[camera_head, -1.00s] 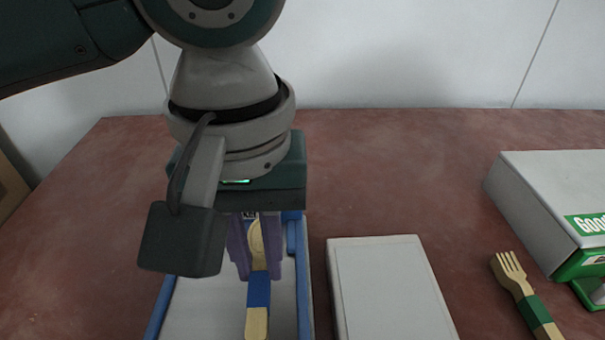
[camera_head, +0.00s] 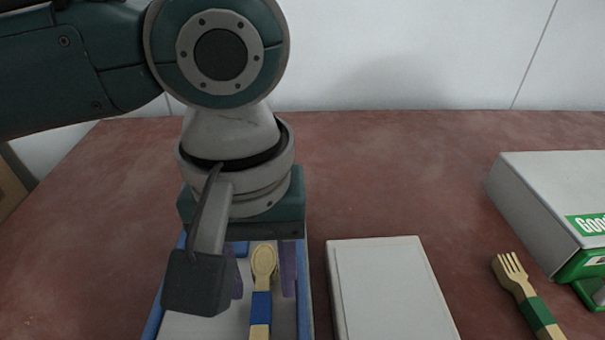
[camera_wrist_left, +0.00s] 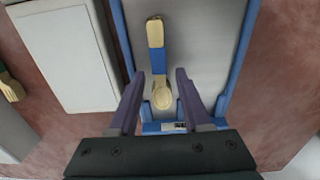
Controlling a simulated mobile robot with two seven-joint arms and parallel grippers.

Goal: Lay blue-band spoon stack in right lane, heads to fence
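The blue-band spoon stack (camera_head: 261,307) lies in the blue-edged tray (camera_head: 304,300), its head toward the far end and its handle toward me. In the left wrist view the stack (camera_wrist_left: 157,62) lies along the grey tray floor, its head near the blue end fence (camera_wrist_left: 160,127). I cannot tell whether the head touches the fence. My left gripper (camera_wrist_left: 157,100) is open, with one purple finger on each side of the spoon head and a gap on both sides. In the head view the wrist hides part of the tray's far end. My right gripper is out of view.
A pale flat box (camera_head: 390,290) lies just right of the tray. A wooden fork with a green band (camera_head: 527,300) and a large grey box with a green label (camera_head: 555,195) are further right. The red-brown table behind the flat box is clear.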

